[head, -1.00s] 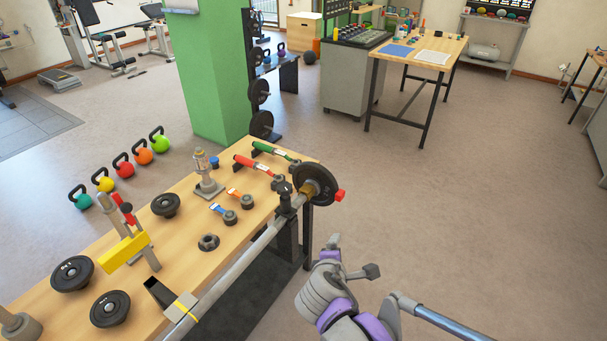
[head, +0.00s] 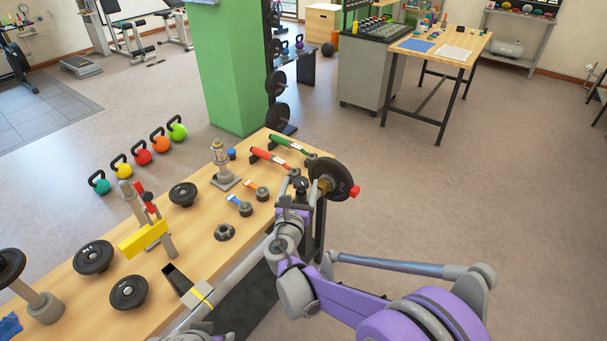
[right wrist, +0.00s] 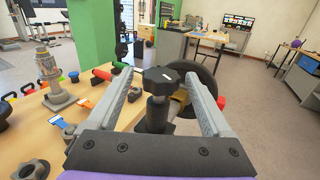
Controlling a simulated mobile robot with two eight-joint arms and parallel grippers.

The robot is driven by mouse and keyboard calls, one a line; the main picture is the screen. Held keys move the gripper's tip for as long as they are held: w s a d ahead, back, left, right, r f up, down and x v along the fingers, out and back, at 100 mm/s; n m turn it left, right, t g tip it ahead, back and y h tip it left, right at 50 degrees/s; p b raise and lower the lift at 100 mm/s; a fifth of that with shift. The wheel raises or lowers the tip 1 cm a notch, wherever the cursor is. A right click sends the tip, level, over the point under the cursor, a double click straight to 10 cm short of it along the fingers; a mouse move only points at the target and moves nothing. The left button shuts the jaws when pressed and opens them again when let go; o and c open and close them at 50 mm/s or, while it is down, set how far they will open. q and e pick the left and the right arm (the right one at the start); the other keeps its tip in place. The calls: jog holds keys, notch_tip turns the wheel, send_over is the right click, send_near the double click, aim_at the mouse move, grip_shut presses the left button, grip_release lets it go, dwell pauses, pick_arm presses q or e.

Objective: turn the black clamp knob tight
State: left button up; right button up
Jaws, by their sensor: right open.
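The black clamp knob (right wrist: 160,80) is a lobed star knob with a small white mark, on a dark upright stem. In the right wrist view it stands between the two spread fingers of my right gripper (right wrist: 161,86), with gaps on both sides. In the head view the knob (head: 301,184) sits at the table's right end, near the barbell plate. My right gripper (head: 292,205) is open at it and partly hides the clamp.
A black weight plate (head: 334,179) with a red end piece is on the grey bar (head: 240,267) along the table edge. The wooden table (head: 205,245) holds loose plates, red and green handles and a grey post (head: 222,168). Open floor lies to the right.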

aim_at(302, 178)
jog(key=w, duration=0.4)
jog(key=shift+d+p, duration=0.3)
jog(key=shift+d, duration=0.1)
grip_shut()
